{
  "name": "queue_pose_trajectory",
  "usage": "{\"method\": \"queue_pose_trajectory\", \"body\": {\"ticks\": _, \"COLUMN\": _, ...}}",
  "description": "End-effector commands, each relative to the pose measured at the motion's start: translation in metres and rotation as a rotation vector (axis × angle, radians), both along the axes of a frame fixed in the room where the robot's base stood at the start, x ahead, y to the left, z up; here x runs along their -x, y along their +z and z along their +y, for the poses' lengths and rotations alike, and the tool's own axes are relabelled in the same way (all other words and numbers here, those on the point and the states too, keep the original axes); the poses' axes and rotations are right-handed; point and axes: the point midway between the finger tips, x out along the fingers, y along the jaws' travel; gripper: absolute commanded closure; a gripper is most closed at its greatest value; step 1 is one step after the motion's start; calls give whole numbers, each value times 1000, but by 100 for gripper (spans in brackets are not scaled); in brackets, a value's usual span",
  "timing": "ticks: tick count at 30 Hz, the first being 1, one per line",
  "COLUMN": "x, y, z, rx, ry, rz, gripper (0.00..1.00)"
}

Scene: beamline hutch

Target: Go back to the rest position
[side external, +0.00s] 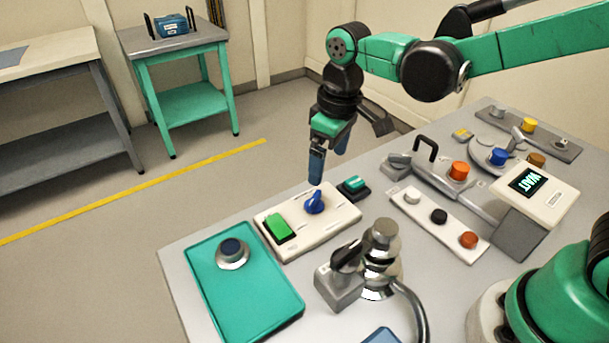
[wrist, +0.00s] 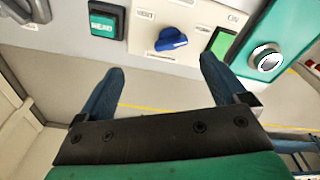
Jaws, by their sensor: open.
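My gripper (side external: 328,165) is open and empty, with its two blue fingers pointing down above the far edge of the table. In the wrist view, my gripper (wrist: 160,80) shows its fingers wide apart with nothing between them. The blue knob (side external: 314,202) on the white panel (side external: 338,221) is just below the fingers in the side view. In the wrist view the blue knob (wrist: 171,40) lies beyond the fingertips, apart from them. A green rocker (side external: 281,228) sits on the same panel, left of the knob.
A green tray (side external: 262,303) with a dark round button (side external: 232,248) is at the left. A teal button (side external: 354,185) is right of the knob. A metal fixture (side external: 381,260) stands in front. A display (side external: 532,185) reading WAIT is at right.

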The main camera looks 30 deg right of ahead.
Motion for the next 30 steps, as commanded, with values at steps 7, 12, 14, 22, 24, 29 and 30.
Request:
{"method": "queue_pose_trajectory", "body": {"ticks": 7, "x": 35, "y": 31, "z": -39, "rx": -61, "ry": -200, "rz": -236, "gripper": 8}}
{"method": "queue_pose_trajectory", "body": {"ticks": 12, "x": 56, "y": 36, "z": -59, "rx": -98, "ry": -318, "rz": -386, "gripper": 8}}
{"method": "queue_pose_trajectory", "body": {"ticks": 14, "x": 61, "y": 36, "z": -64, "rx": -109, "ry": -348, "rz": -427, "gripper": 8}}
{"method": "queue_pose_trajectory", "body": {"ticks": 22, "x": 70, "y": 34, "z": -72, "rx": -131, "ry": -411, "rz": -512, "gripper": 8}}
{"method": "queue_pose_trajectory", "body": {"ticks": 24, "x": 70, "y": 34, "z": -73, "rx": -132, "ry": -412, "rz": -514, "gripper": 8}}
{"method": "queue_pose_trajectory", "body": {"ticks": 29, "x": 70, "y": 34, "z": -72, "rx": -131, "ry": -411, "rz": -512, "gripper": 8}}
{"method": "queue_pose_trajectory", "body": {"ticks": 30, "x": 70, "y": 34, "z": -72, "rx": -131, "ry": -410, "rz": -512, "gripper": 8}}
